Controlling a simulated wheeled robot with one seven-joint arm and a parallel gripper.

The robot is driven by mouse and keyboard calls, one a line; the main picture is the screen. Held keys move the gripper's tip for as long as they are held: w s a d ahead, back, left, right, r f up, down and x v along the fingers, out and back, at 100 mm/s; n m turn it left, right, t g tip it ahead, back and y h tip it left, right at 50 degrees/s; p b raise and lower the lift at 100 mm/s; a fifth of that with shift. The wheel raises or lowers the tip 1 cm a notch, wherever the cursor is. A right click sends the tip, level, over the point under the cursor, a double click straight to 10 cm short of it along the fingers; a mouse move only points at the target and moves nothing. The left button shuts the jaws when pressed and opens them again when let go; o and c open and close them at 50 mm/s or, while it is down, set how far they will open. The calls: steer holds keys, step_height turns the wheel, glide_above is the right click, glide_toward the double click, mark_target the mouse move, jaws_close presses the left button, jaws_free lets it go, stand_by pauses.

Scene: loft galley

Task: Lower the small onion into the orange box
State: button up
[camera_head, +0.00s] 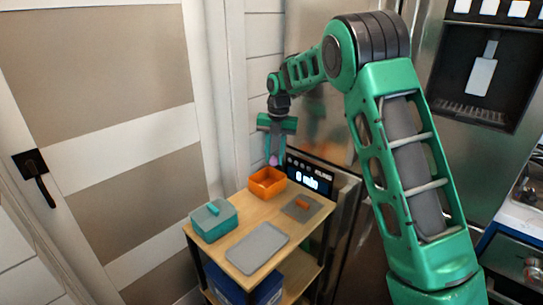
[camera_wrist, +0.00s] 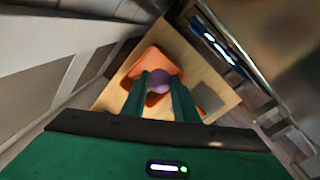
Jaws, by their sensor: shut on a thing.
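The small onion (camera_head: 274,160) is purple and hangs between the fingers of my gripper (camera_head: 274,152). In the wrist view the onion (camera_wrist: 160,81) sits between the two green fingertips (camera_wrist: 161,84), which are shut on it. The orange box (camera_head: 268,182) is open-topped and stands at the back of the wooden cart top. The onion is above the box in the head view. In the wrist view the orange box (camera_wrist: 147,62) lies below and behind the onion, partly hidden by the fingers and the onion.
A lit display panel (camera_head: 308,180) stands behind the cart. A blue crate (camera_head: 230,285) is below.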

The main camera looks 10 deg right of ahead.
mark_target(274, 165)
steer(key=shift+f, duration=2.1)
steer(key=shift+s+f, duration=0.1)
steer(key=shift+f, duration=0.1)
